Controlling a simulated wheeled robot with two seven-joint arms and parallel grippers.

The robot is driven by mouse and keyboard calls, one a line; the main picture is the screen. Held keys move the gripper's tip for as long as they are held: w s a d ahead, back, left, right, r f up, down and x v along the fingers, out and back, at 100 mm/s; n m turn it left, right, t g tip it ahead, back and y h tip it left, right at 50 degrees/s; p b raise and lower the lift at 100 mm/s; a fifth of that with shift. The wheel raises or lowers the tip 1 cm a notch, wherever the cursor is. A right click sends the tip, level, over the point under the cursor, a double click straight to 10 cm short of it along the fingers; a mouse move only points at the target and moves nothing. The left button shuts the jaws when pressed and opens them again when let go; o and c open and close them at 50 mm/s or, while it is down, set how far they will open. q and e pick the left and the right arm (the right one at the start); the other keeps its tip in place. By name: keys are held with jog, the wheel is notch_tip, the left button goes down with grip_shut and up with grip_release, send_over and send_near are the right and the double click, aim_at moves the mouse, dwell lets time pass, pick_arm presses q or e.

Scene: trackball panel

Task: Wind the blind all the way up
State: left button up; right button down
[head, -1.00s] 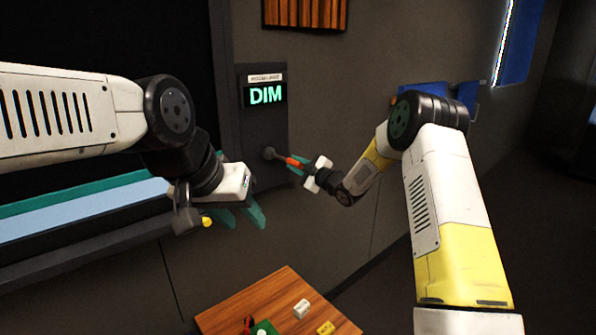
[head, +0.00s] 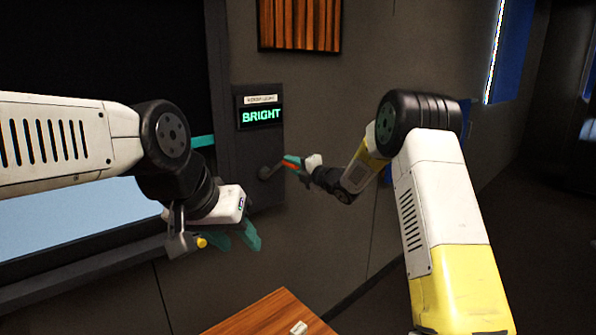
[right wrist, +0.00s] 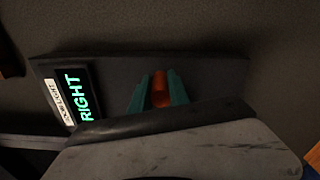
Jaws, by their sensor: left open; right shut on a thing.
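The black blind (head: 90,45) covers the upper part of the window at the left in the head view. A dark crank (head: 266,172) sits on the wall panel beside the window. My right gripper (head: 292,162) is shut on its orange handle, which also shows between the teal fingers in the right wrist view (right wrist: 160,92). My left gripper (head: 243,236) is open and empty, below and left of the crank.
A display (head: 261,116) above the crank reads BRIGHT in green. A slatted wooden panel (head: 300,24) hangs higher up. A wooden table (head: 265,312) with a small white block (head: 298,328) stands below. My left arm hides part of the window.

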jog(key=shift+s+a+r+n, duration=0.2)
jog(key=shift+r+n, duration=0.25)
jog(key=shift+n, duration=0.3)
jog(key=shift+s+a+r+n, duration=0.2)
jog(key=shift+r+n, duration=0.2)
jog(key=shift+n, duration=0.35)
jog(key=c, duration=1.3)
grip_release()
jog(key=shift+o, duration=0.2)
jog(key=v, duration=0.7)
jog(key=shift+s+d, duration=0.3)
jog(key=shift+s, duration=0.05)
jog(key=shift+d+r, duration=0.1)
